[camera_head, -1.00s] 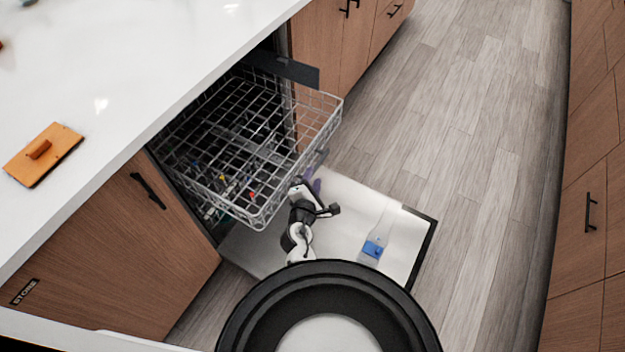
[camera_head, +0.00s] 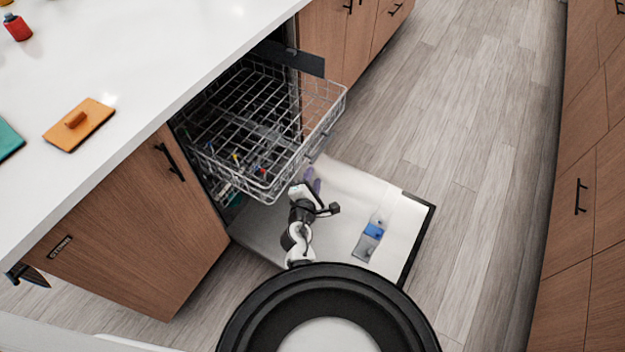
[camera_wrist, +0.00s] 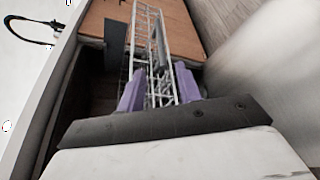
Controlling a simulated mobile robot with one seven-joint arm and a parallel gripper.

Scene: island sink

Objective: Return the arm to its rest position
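My gripper (camera_head: 311,181) is over the lowered dishwasher door, just right of the pulled-out rack. In the wrist view my gripper (camera_wrist: 160,92) shows two purple fingers spread apart with nothing between them, so it is open and empty. The wire rack (camera_head: 327,120) lies beyond the fingers in the wrist view (camera_wrist: 152,50). My arm (camera_head: 298,235) is bent low over the door, and its lower part is hidden behind my round black body part.
The dishwasher door (camera_head: 350,195) lies open below my arm, its dispenser (camera_head: 369,238) to the right. Wood floor (camera_head: 470,150) is clear to the right of the door.

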